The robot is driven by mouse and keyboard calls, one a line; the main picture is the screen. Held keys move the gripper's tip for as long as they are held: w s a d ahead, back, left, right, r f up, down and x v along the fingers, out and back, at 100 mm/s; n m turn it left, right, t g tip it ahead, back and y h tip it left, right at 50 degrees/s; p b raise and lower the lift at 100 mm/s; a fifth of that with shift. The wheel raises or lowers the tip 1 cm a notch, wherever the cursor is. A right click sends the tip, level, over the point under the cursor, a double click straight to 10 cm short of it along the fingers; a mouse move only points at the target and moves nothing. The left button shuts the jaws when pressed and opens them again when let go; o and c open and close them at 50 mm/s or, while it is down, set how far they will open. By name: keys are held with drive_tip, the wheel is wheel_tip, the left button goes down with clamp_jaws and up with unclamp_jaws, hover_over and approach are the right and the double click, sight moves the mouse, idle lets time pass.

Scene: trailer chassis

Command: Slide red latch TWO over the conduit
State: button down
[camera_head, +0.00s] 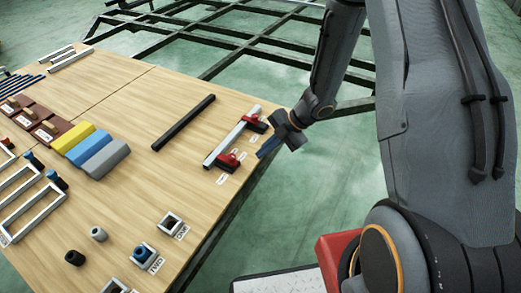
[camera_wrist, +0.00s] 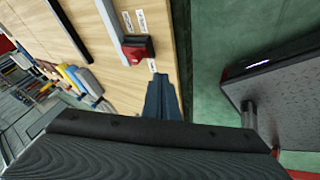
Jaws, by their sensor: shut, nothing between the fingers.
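A silver conduit (camera_head: 228,142) lies on the wooden table near its right edge. One red latch (camera_head: 229,161) is at its near end and another red latch (camera_head: 254,123) is towards its far end. Small white labels lie beside them, too small to read, so I cannot tell which latch is TWO. My gripper (camera_head: 263,152), with blue fingers, is shut and empty, just right of the conduit between the two latches. In the wrist view the closed fingers (camera_wrist: 157,85) are below one red latch (camera_wrist: 138,49), apart from it in the picture, and the conduit (camera_wrist: 109,22) runs up from that latch.
A black bar (camera_head: 184,123) lies left of the conduit. Yellow, blue and grey blocks (camera_head: 90,150) and metal frames are further left. Small square sockets (camera_head: 172,224) stand at the near edge. The table's right edge is close to my gripper, with green floor beyond.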

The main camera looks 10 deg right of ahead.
approach(234, 165)
wheel_tip(234, 165, down, 3)
drive_tip(key=s, duration=0.3)
drive_tip(key=w+a, duration=0.1)
drive_tip(key=w+a+b, duration=0.1)
drive_tip(key=shift+w+f, duration=0.2)
drive_tip(key=shift+w, duration=0.05)
drive_tip(key=shift+w+a, duration=0.3)
drive_tip(key=shift+w, duration=0.05)
